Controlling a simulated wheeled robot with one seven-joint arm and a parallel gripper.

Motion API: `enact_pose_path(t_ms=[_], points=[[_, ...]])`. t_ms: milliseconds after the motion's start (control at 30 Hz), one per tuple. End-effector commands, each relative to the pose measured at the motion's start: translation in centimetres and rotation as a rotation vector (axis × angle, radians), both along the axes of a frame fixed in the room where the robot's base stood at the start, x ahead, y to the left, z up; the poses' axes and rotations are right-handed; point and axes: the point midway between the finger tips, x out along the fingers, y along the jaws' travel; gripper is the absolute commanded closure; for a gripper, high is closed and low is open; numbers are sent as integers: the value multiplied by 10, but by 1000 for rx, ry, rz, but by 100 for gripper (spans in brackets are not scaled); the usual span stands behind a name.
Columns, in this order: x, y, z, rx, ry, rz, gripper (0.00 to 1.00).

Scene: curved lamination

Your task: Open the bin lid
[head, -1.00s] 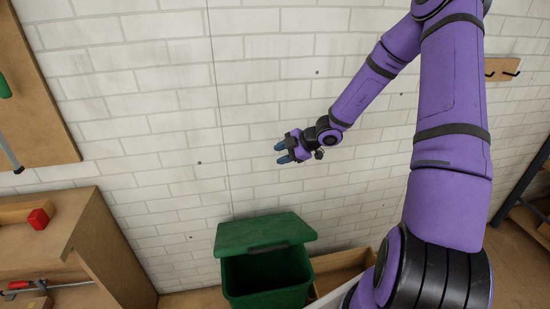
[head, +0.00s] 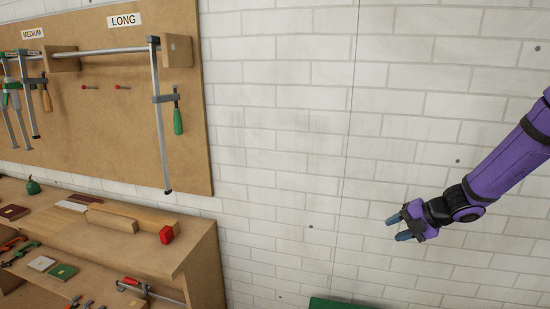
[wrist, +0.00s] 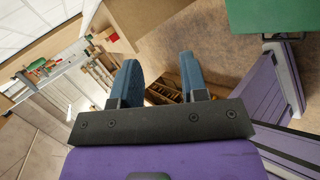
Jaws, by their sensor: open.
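The green bin lid (head: 335,303) shows only as a sliver at the bottom edge of the head view. The rest of the bin is out of that view. In the wrist view a green part (wrist: 285,20) shows at the top right corner, probably part of the bin or its lid. My gripper (head: 396,228) is open and empty, with blue fingertips pointing left, in front of the white brick wall. It is above and to the right of the green lid in the head view and does not touch it. The two open fingers also show in the wrist view (wrist: 162,82).
A wooden bench (head: 130,235) with blocks and clamps stands at the lower left. Above it a pegboard (head: 110,120) carries clamps under labels "MEDIUM" and "LONG". The brick wall (head: 290,110) between the board and my arm is bare.

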Motion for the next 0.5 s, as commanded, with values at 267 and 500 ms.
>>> enact_pose_path(t_ms=[267, 500], points=[[-40, 35, 65, -386, -348, 597, 60], [-84, 58, 113, -676, -621, 1118, 60]])
